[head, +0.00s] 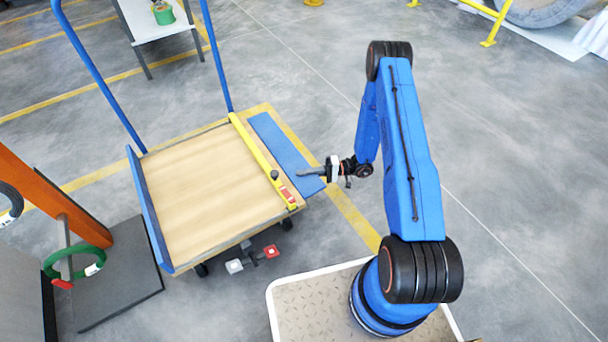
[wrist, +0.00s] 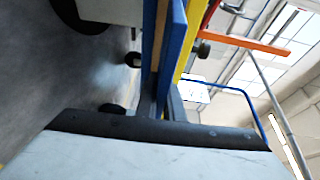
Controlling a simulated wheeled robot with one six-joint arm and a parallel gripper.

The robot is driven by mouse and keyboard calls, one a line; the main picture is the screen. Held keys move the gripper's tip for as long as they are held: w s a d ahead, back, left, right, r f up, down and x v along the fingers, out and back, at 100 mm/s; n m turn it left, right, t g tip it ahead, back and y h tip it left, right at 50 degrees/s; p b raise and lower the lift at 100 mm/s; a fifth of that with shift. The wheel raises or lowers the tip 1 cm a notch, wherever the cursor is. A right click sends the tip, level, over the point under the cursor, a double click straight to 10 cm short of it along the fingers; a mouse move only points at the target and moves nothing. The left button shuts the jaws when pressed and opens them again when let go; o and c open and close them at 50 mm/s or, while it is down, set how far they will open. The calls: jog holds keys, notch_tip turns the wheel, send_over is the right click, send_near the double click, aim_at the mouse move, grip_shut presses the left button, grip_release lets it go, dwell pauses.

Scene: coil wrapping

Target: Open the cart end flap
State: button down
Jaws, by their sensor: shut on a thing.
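The cart has a wooden deck (head: 205,190) and a blue end flap (head: 280,145) along its right side. The flap lies outside the yellow bar (head: 255,150) and shows its broad face from above, leaning outward from the deck. My gripper (head: 312,172) is shut on the flap's near outer end, reaching in from the right. In the wrist view, the blue flap (wrist: 172,45) shows nearly edge-on and runs down between my fingers (wrist: 165,108). The exact contact is partly hidden by the gripper body.
A second blue panel (head: 150,212) stands on the cart's left side. A blue push handle (head: 95,75) rises at the back. Red and white pedals (head: 252,258) sit below the front edge. An orange post (head: 55,195) stands at left.

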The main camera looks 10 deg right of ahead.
jog(key=shift+r+n+h, duration=0.3)
jog(key=shift+r+h, duration=0.25)
jog(key=shift+h, duration=0.45)
jog(key=c, duration=1.9)
grip_release()
jog(key=shift+o, duration=0.2)
jog(key=v, duration=1.7)
jog(key=shift+d, duration=0.2)
jog(key=shift+s, duration=0.1)
